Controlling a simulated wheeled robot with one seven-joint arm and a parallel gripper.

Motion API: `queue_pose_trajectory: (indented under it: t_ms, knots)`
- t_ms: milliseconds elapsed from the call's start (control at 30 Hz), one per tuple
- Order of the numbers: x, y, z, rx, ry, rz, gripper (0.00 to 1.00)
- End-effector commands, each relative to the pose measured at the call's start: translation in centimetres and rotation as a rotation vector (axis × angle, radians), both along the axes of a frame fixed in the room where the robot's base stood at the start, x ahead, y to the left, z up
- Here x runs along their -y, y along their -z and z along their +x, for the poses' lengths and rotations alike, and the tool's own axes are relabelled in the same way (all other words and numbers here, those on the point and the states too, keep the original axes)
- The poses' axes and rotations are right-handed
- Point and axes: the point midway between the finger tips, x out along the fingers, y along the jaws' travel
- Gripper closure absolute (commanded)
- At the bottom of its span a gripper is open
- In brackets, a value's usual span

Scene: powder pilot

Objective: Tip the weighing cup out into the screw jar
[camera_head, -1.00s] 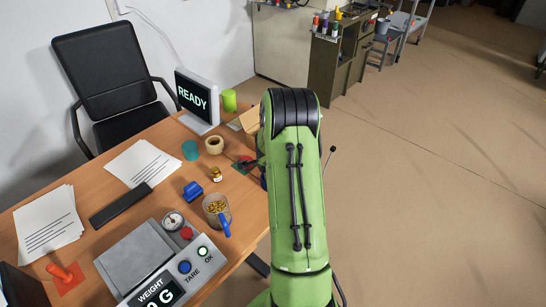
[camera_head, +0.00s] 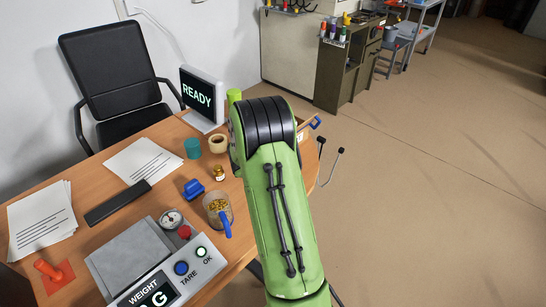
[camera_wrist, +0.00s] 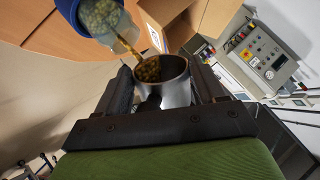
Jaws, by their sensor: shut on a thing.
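My gripper (camera_wrist: 165,105) is shut on the metal weighing cup (camera_wrist: 176,92), seen in the wrist view with its mouth towards the camera. Yellowish grains lie inside the cup. A clear container with a blue part (camera_wrist: 72,12), full of similar grains, is just beyond the cup at upper left; I take it for the screw jar. In the head view my green arm hides the gripper, the cup and this container.
A tub of yellow grains with a blue scoop (camera_head: 217,205) stands beside the scale (camera_head: 130,255). A small amber jar (camera_head: 219,173), a blue block (camera_head: 193,190), a tape roll (camera_head: 218,144) and a teal cup (camera_head: 192,148) are near my arm. The screen (camera_head: 201,97) reads READY.

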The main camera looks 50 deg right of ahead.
Motion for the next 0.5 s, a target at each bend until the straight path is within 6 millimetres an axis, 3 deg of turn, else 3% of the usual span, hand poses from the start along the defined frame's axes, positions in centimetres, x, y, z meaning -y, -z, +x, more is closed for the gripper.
queue_pose_trajectory:
  t_ms: [500]
  knots:
    - [-0.36, 0.38, 0.21, -0.042, 0.000, -0.086, 0.82]
